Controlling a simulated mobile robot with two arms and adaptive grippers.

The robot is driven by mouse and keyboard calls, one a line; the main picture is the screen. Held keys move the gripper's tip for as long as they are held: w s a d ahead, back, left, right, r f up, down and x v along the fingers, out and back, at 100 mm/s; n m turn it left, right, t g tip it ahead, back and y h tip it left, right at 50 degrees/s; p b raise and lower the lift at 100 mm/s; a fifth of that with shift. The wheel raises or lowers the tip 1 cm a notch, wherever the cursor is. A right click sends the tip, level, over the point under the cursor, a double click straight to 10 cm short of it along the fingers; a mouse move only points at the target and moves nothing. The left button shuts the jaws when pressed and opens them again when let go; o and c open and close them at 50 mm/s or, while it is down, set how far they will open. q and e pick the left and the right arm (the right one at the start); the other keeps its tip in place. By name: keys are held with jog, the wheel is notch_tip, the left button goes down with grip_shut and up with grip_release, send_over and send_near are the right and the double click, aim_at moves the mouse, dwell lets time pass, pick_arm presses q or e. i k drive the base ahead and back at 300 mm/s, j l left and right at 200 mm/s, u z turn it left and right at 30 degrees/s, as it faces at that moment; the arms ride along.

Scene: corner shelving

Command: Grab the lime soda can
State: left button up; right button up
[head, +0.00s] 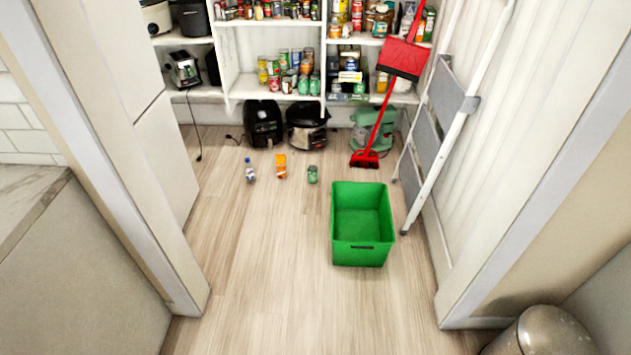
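A small green can (312,174), which looks like the lime soda can, stands upright on the wooden floor left of the green crate. Its label is too small to read. An orange carton (281,166) and a clear bottle with a blue label (250,171) stand in a row to its left. Neither of my grippers shows in the head view.
An empty-looking green crate (361,249) sits on the floor right of centre. A stepladder (432,140) and a red broom (374,125) lean at the right. Shelves (235,88) stand behind, with appliances below. Door frames flank the clear floor; a metal bin (545,335) is front right.

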aim_at(313, 170)
jog(key=z, duration=1.55)
jog(key=i+j, duration=0.15)
jog(key=j, duration=0.25)
jog(key=i+j, duration=0.1)
jog(key=j, duration=0.35)
jog(key=i+j+z, duration=0.1)
jog(key=j, duration=0.3)
jog(key=i+j, duration=0.2)
jog(key=j, duration=0.25)
jog(key=i+j, duration=0.1)
jog(key=j, duration=0.3)
jog(key=i+j, duration=0.15)
jog(key=j, duration=0.3)
jog(key=z, duration=0.05)
